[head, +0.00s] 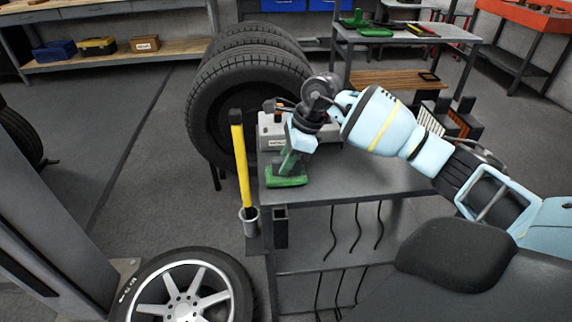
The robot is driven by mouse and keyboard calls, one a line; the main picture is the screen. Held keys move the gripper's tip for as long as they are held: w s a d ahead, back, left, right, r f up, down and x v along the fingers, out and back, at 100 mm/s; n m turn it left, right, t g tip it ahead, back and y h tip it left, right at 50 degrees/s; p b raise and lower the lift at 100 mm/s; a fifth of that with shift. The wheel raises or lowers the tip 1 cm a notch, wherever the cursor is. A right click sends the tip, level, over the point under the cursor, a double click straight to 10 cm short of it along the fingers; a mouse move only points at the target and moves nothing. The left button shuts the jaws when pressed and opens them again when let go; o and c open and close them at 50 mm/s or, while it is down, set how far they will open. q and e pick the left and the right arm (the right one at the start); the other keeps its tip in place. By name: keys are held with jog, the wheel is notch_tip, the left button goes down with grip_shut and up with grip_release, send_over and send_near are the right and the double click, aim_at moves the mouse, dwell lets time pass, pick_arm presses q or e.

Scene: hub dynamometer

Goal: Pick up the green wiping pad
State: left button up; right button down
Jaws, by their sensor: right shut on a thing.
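The green wiping pad (286,178) is at the left end of the grey bench top, near its front corner. It has a flat green base with a green upright grip. My right gripper (291,158) reaches down from above and is shut on the pad's grip. The fingertips are small here and partly hidden by the wrist. The pad's base looks to be at or just above the bench top; I cannot tell which. My left gripper is not in view.
A grey box-like device (270,134) stands behind the pad. A yellow-handled tool (241,160) stands upright in a holder at the bench's left side. Tires (213,95) stand behind, and a wheel (185,295) lies at the front left. The bench top (365,178) is clear to the right.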

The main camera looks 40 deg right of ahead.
jog(key=r, duration=0.2)
jog(key=shift+s+a+r, duration=0.1)
jog(key=shift+s+r, duration=0.2)
jog(key=shift+s, duration=0.1)
jog(key=s+a+b, duration=0.1)
jog(key=s+a, duration=0.1)
jog(key=s, duration=0.5)
jog(key=s+a+r, duration=0.1)
jog(key=s+a, duration=0.2)
jog(key=s, duration=0.4)
jog(key=shift+s+r+b, duration=0.2)
jog(key=shift+r+b, duration=0.05)
jog(key=shift+b, duration=0.1)
jog(key=c, duration=1.8)
grip_release()
jog(key=c, duration=0.3)
